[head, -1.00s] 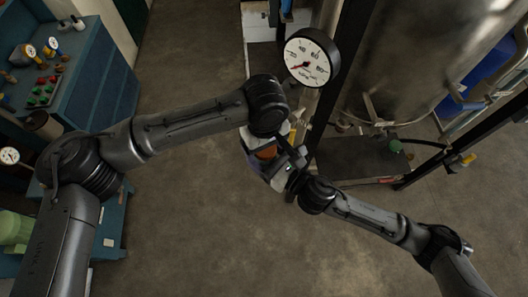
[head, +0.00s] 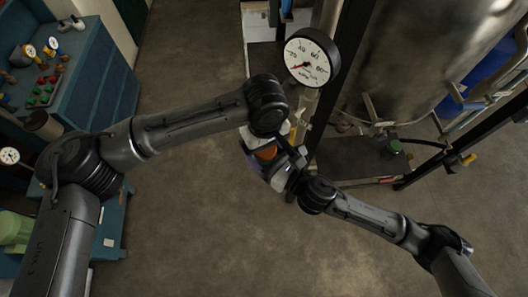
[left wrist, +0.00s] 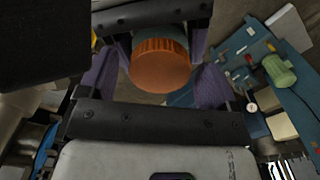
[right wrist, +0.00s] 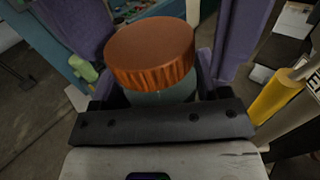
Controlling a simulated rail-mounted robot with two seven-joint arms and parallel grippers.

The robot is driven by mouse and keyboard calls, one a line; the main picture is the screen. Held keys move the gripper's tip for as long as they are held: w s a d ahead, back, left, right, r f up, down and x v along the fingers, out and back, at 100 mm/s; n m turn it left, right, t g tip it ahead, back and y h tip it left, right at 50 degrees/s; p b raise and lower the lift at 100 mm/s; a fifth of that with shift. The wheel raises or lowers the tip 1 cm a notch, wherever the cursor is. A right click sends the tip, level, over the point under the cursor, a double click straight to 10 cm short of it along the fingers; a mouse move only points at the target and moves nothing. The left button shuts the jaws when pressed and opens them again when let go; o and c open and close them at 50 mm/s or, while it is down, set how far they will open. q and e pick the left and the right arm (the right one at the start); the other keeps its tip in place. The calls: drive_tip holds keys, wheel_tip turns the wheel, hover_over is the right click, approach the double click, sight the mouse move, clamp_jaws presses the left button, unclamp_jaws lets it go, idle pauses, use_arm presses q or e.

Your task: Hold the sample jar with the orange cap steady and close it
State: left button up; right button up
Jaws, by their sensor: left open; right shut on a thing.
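The sample jar (right wrist: 160,97) is held between the purple fingers of my right gripper (right wrist: 165,75), which is shut on it. Its orange cap (right wrist: 150,52) sits on top of the jar in the right wrist view. The cap (left wrist: 160,65) also shows in the left wrist view, between the spread purple fingers of my left gripper (left wrist: 155,80), which is open. In the head view the orange cap (head: 266,153) shows in a small patch where both grippers meet. Most of the jar is hidden there. I cannot tell whether the cap is fully tight.
A round dial gauge (head: 312,57) stands just beyond my grippers. A large metal tank (head: 425,60) on a dark frame is at the right. A blue bench (head: 85,85) with knobs and gauges is at the left. The floor (head: 210,230) in front is clear.

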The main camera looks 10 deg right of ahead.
use_arm(q)
drive_tip(key=shift+r, duration=2.25)
drive_tip(key=shift+r, duration=1.75)
drive_tip(key=shift+c, duration=0.4)
drive_tip(key=shift+f, duration=0.15)
drive_tip(key=shift+f, duration=3.85)
